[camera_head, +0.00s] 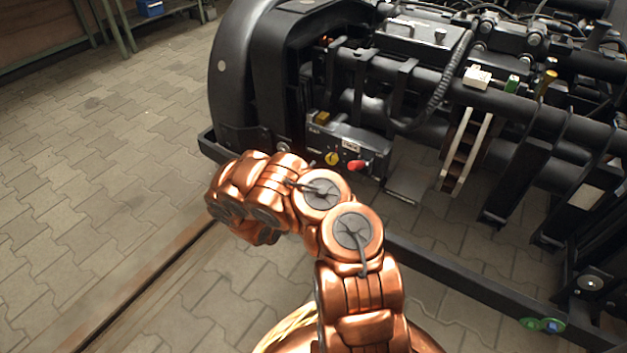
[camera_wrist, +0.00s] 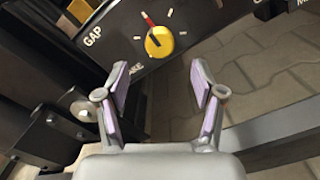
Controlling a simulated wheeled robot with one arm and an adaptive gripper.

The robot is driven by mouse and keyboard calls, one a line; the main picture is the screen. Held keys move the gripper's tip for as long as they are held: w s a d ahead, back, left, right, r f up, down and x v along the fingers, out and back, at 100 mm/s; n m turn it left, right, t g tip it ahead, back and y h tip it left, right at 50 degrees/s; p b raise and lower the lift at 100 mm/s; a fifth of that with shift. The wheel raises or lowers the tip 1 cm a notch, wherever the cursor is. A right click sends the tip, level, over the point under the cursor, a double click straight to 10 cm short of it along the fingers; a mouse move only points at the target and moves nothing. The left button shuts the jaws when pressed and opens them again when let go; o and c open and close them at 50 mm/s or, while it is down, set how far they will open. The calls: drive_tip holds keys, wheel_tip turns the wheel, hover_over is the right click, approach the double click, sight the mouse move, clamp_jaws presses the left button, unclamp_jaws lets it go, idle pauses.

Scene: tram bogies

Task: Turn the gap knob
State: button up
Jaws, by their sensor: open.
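The gap knob (camera_wrist: 158,42) is a round yellow dial with a red pointer mark, set on a dark panel with white tick marks and the word GAP beside it. In the head view the yellow knob (camera_head: 332,158) sits on the front of a black box on the bogie. My gripper (camera_wrist: 157,88) is open and empty in the wrist view, its two fingers spread below the knob and apart from it. The red pointer tilts up and slightly left in the wrist view. In the head view my arm reaches left of the box, and the fingertips are hidden.
A red knob or handle (camera_head: 357,165) sticks out right of the yellow knob. Another yellow part (camera_wrist: 80,10) shows at the panel's upper left. A black frame rail (camera_head: 450,285) runs low in front of the bogie. Paved floor (camera_head: 110,150) is clear at left.

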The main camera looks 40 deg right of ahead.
drive_tip(key=shift+v, duration=1.35)
